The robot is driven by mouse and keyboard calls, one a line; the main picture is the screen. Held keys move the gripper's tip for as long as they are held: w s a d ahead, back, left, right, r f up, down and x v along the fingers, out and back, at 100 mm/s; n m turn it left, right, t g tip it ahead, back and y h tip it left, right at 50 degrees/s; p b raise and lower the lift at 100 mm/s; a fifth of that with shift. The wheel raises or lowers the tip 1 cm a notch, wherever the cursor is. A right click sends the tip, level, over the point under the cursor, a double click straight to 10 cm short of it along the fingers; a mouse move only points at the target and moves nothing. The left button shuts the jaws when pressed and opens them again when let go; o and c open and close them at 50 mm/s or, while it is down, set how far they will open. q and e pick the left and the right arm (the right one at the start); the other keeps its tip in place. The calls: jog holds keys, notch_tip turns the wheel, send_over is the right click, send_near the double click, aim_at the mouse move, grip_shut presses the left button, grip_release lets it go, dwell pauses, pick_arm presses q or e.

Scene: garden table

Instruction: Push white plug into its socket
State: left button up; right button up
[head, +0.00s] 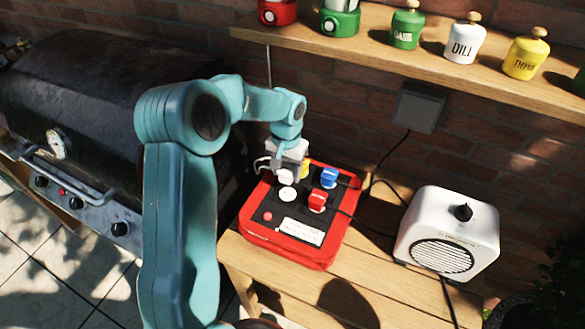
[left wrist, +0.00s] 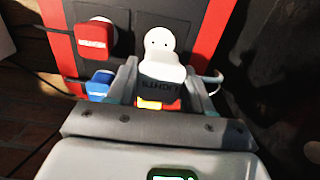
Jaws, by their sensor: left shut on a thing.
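The white plug (head: 285,176) is held in my left gripper (head: 281,168), just behind the round white socket (head: 287,194) on the black panel of the red power box (head: 280,254). In the left wrist view the white plug (left wrist: 163,70) sits between the two fingers (left wrist: 162,85), and its near end is dark with lettering. The white socket (left wrist: 158,41) shows two holes beyond the plug, which overlaps its lower edge in the picture. I cannot tell whether plug and panel touch. My right gripper is out of view.
A blue plug (head: 328,177) and a red plug (head: 317,200) with black cables stand right of the gripper. A yellow plug (head: 305,169) is close beside it. A white speaker-like box (head: 447,233) stands at right; a shelf (head: 400,45) with jars hangs above.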

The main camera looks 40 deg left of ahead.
pick_arm(q)
jog(key=shift+s, duration=0.1)
jog(key=shift+f, duration=0.1)
jog(key=b, duration=0.4)
send_over(288, 194)
jog(key=shift+f, duration=2.75)
jog(key=shift+f+b, duration=0.6)
jog(key=shift+b, duration=0.1)
jog(key=o, duration=1.1)
jog(key=shift+c, duration=0.2)
